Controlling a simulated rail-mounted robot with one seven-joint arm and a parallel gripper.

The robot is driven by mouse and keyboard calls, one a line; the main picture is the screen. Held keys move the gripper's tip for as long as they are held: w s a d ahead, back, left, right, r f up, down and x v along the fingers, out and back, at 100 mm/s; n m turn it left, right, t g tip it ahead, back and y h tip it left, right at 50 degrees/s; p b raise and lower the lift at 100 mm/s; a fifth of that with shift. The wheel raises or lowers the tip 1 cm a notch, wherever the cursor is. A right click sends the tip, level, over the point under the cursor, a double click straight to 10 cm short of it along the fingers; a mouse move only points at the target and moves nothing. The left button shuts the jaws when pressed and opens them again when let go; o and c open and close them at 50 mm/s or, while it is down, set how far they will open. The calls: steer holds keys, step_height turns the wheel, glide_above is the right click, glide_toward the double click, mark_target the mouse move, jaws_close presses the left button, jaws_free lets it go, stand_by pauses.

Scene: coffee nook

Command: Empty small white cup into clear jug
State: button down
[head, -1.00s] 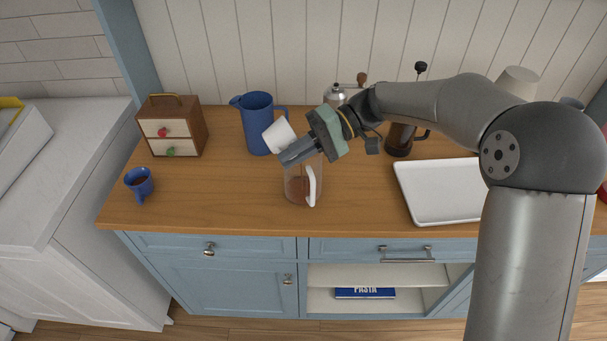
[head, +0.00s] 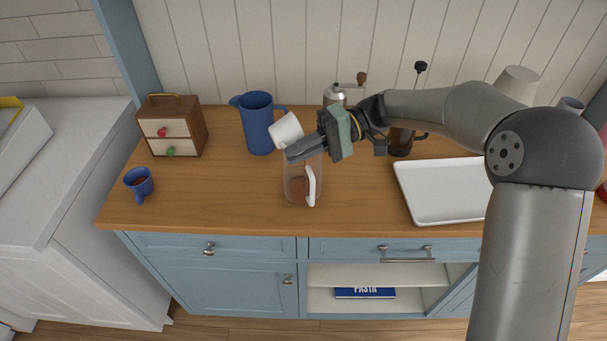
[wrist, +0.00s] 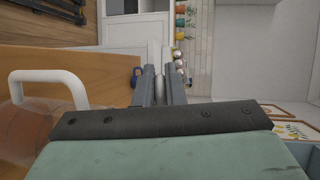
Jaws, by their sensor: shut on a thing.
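The small white cup (head: 286,129) is held tilted above and just behind the clear jug (head: 294,172), level with its rim or higher. My gripper (head: 290,153) is shut on the cup; in the wrist view a pale sliver of the cup (wrist: 160,88) shows between the fingers. The handle also shows in the wrist view (wrist: 46,75). The inside of the cup cannot be seen.
A blue pitcher (head: 257,122) stands close behind the cup. A small drawer box (head: 188,120) and a blue cup with dark liquid (head: 138,182) are at the left. A white tray (head: 440,208) lies at the right, with a French press (head: 400,142) behind it.

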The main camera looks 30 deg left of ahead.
steer(key=shift+s+a, duration=0.15)
steer(key=shift+s, duration=0.15)
steer(key=shift+s+a, duration=0.3)
steer(key=shift+s, duration=0.05)
steer(key=shift+w+d+r+g, duration=0.15)
steer(key=shift+w+r+g, duration=0.1)
steer(key=shift+g, duration=0.15)
steer(key=shift+w+d+r+g+y, duration=0.1)
steer(key=shift+r+g+y, duration=0.45)
steer(key=shift+r, duration=0.2)
steer(key=shift+r, duration=0.1)
